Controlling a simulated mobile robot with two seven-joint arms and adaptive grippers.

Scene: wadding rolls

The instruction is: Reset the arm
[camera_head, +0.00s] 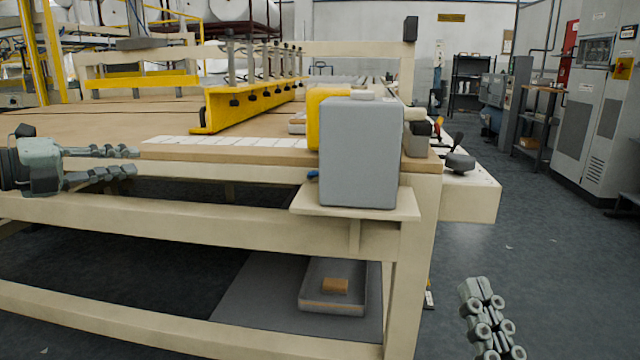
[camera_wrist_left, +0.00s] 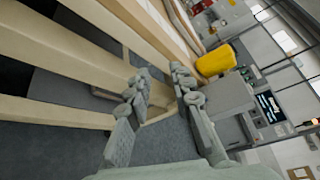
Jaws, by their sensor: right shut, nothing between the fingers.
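My left gripper (camera_head: 136,164) reaches in from the left in front of the long table's near edge. Its two fingers point right and stand apart with nothing between them. In the left wrist view its fingers (camera_wrist_left: 161,76) are also apart and empty, with table beams and grey floor beyond. My right gripper (camera_head: 476,286) shows at the lower right, over the floor to the right of the table. Its fingers lie together and hold nothing. Most of my right arm is out of view.
The long table (camera_head: 250,228) fills the left and middle. A grey box (camera_head: 358,155) stands on its near corner shelf, beside a yellow part (camera_head: 315,105). A grey tray (camera_head: 315,305) holding a small brown block lies below. Open floor (camera_head: 540,265) is at right.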

